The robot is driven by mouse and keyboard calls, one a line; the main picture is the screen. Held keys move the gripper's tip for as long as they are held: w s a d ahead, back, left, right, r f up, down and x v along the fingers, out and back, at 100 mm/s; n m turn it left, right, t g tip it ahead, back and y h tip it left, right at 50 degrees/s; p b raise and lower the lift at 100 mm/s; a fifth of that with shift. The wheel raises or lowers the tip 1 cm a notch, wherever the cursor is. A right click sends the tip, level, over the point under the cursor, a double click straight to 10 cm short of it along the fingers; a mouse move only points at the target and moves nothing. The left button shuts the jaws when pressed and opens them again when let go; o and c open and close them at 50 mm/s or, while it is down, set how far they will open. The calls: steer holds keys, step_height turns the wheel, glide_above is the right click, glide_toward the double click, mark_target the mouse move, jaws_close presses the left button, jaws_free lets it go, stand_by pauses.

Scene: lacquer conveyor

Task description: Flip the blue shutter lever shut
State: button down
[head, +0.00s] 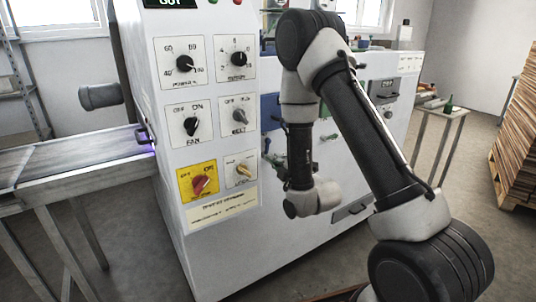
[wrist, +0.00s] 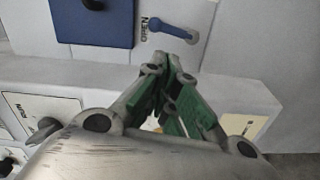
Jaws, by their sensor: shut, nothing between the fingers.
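The blue shutter lever (wrist: 174,32) shows in the upper middle of the wrist view, on a light panel beside a dark blue plate (wrist: 95,30). It lies slantwise in the picture, with one end beside the word OPEN. My gripper (wrist: 175,68) has green fingers, closed together at the tips with nothing between them. The fingertips appear just below the lever in the picture, with a visible gap; depth is hard to judge. In the head view, my arm partly hides the machine front there, and I cannot make out the lever clearly.
A control panel (head: 212,130) with several knobs, among them a red one on a yellow plate (head: 200,183), stands left of my arm. A conveyor (head: 75,158) is at far left. A small table (head: 440,112) and stacked boards (head: 518,140) stand right, with open floor before them.

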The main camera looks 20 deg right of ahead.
steer(key=x, duration=0.9)
steer(key=shift+w+a, duration=0.1)
steer(key=shift+w, duration=0.05)
steer(key=shift+d+m, duration=0.2)
steer(key=shift+m, duration=0.1)
